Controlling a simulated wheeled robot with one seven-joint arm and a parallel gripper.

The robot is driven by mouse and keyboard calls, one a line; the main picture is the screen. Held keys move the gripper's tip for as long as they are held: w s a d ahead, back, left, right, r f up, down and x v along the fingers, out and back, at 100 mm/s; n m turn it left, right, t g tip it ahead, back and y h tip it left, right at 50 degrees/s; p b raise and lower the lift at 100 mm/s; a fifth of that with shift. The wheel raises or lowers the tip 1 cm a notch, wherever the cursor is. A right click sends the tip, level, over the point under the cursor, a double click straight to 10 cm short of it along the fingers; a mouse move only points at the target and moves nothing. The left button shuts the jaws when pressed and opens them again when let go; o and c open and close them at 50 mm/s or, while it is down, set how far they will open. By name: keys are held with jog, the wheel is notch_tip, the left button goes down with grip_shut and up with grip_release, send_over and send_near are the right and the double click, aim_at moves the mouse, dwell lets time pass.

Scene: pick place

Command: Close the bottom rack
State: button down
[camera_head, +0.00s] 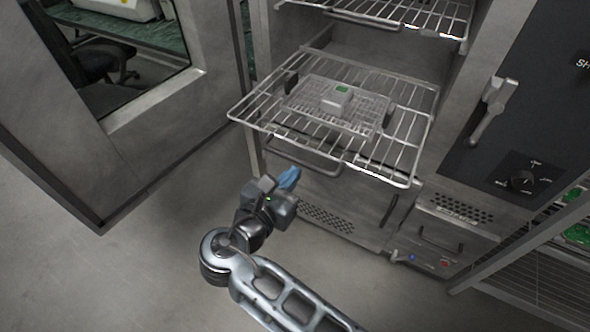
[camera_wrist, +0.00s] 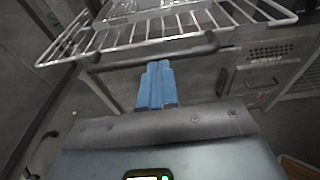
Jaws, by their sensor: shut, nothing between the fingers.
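The bottom rack (camera_head: 250,110) is a wire shelf that sticks out of the grey cabinet, below another wire rack. It also shows across the top of the wrist view (camera_wrist: 100,42). A metal mesh tray (camera_head: 300,95) holding a small white box with a green patch (camera_head: 337,98) sits on the rack. My gripper (camera_head: 289,177) has blue fingers and is shut and empty. It is in front of the cabinet, below the rack's front left part. In the wrist view, the fingers (camera_wrist: 156,85) point toward a dark handle bar (camera_wrist: 150,55) under the rack's front edge.
An upper wire rack (camera_head: 405,15) is above. An open door with a window (camera_head: 120,110) stands at the left. A dark panel with a lever handle (camera_head: 492,108) and knob is at the right, near a shelf unit (camera_head: 540,270). The floor at the lower left is clear.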

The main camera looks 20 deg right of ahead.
aim_at(303, 163)
jog(key=shift+x, duration=1)
jog(key=shift+w+d, duration=0.35)
jog(key=shift+d, duration=0.2)
jog(key=r+x, duration=0.2)
jog(key=x, duration=0.7)
jog(key=r+x, duration=0.1)
jog(key=x, duration=0.8)
jog(key=d+r+x, duration=0.1)
jog(key=r+x, duration=0.1)
jog(key=x, duration=0.7)
jog(key=shift+w+r, duration=0.25)
jog(key=shift+w, duration=0.05)
jog(key=shift+w+d, duration=0.15)
jog(key=shift+w+d+r, duration=0.15)
jog(key=shift+r, duration=0.1)
